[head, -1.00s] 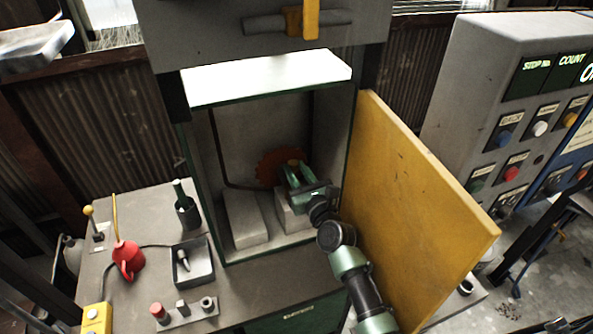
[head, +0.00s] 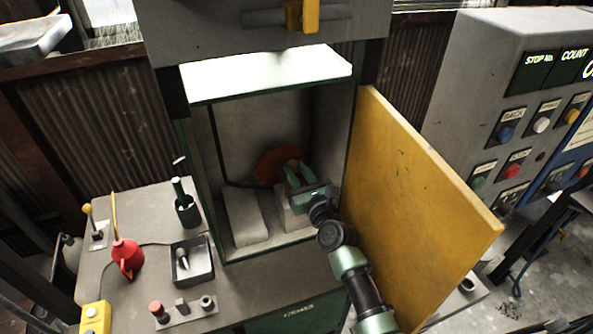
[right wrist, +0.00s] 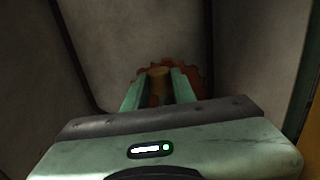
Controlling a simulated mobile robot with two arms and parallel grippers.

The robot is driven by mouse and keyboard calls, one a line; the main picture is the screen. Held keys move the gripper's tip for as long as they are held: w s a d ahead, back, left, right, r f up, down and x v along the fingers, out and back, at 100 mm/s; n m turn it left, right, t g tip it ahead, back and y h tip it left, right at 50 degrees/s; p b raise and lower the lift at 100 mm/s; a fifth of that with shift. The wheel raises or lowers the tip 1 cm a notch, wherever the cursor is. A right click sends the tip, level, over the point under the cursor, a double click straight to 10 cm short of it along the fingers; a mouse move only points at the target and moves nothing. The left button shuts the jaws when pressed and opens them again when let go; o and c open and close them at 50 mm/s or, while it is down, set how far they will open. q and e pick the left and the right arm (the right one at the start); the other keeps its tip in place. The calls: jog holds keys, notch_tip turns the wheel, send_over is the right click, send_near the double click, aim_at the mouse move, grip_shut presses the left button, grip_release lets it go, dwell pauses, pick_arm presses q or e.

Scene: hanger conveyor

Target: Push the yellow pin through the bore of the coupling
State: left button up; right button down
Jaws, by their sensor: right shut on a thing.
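My right gripper (head: 293,175) reaches into the open green cabinet (head: 263,248). Its fingers are shut around a dull yellow-orange cylinder, seemingly the yellow pin (right wrist: 158,72), whose end shows between the fingertips in the right wrist view (right wrist: 159,90). An orange-red toothed wheel (head: 268,166) is right behind the pin; it also shows in the right wrist view (right wrist: 194,77). I cannot make out the coupling or its bore, nor whether the pin's far end is inside anything. My left gripper is not in view.
Two grey blocks (head: 243,217) stand on the cabinet floor. The yellow door (head: 410,185) is open close to my right arm. The bench at left holds a red oil can (head: 127,257), a dark tray (head: 193,270) and a green-handled tool in a dark cup (head: 187,208).

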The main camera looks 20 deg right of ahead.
jog(key=shift+f+b, duration=1.9)
jog(key=shift+f, duration=0.25)
dwell(1.3)
jog(key=c, duration=1.4)
grip_release()
jog(key=o, duration=0.6)
jog(key=shift+s+d+b, duration=0.2)
jog(key=shift+s+b, duration=0.05)
jog(key=shift+s, duration=1.7)
jog(key=shift+s+d+b, duration=0.15)
jog(key=shift+s+b, duration=0.05)
jog(key=shift+s, duration=1.75)
jog(key=shift+a, duration=0.1)
